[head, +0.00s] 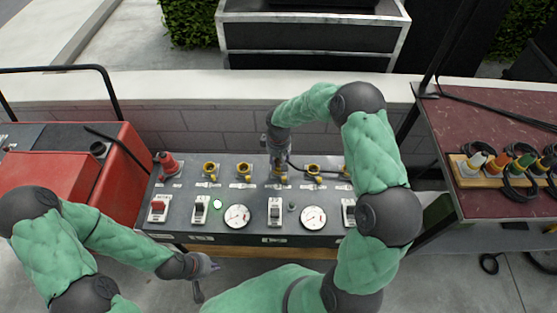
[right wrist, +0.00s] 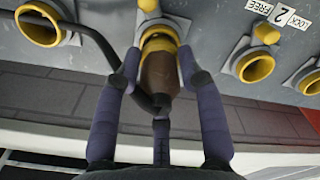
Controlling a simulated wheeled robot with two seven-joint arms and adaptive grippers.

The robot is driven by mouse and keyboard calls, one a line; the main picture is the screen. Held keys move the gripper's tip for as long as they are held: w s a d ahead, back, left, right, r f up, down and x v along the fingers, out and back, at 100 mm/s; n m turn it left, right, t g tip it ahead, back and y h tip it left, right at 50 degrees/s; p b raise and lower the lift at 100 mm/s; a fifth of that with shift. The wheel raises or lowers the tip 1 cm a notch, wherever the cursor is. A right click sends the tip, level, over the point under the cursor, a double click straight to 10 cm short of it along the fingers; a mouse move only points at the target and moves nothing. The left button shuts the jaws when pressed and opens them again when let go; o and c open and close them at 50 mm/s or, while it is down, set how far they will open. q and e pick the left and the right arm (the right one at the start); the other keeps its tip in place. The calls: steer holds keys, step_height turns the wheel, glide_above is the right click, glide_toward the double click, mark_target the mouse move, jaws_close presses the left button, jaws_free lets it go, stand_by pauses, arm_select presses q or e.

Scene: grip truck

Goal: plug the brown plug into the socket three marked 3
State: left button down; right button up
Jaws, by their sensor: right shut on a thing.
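The brown plug (right wrist: 159,72) is held between the two fingers of my right gripper (right wrist: 160,75) in the right wrist view. Its front end meets the yellow ring of a socket (right wrist: 158,38); how deep it sits cannot be told. No label 3 is readable. In the head view my right gripper (head: 278,160) covers the plug and much of the socket. My left gripper (head: 205,278) looks open and empty, in front of the panel's lower edge.
The grey panel (head: 180,190) carries other yellow sockets (head: 210,170), switches and gauges (head: 238,217). A black cable (right wrist: 105,45) passes close beside my gripper. Several coloured plugs sit in a wooden rack (head: 467,178) at right.

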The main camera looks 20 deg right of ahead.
steer(key=shift+f+b, duration=0.55)
steer(key=shift+f, duration=0.25)
steer(key=o, duration=1.6)
steer(key=shift+r, duration=0.2)
steer(key=shift+r+p, duration=1.75)
steer(key=shift+r, duration=0.6)
steer(key=shift+r, duration=0.1)
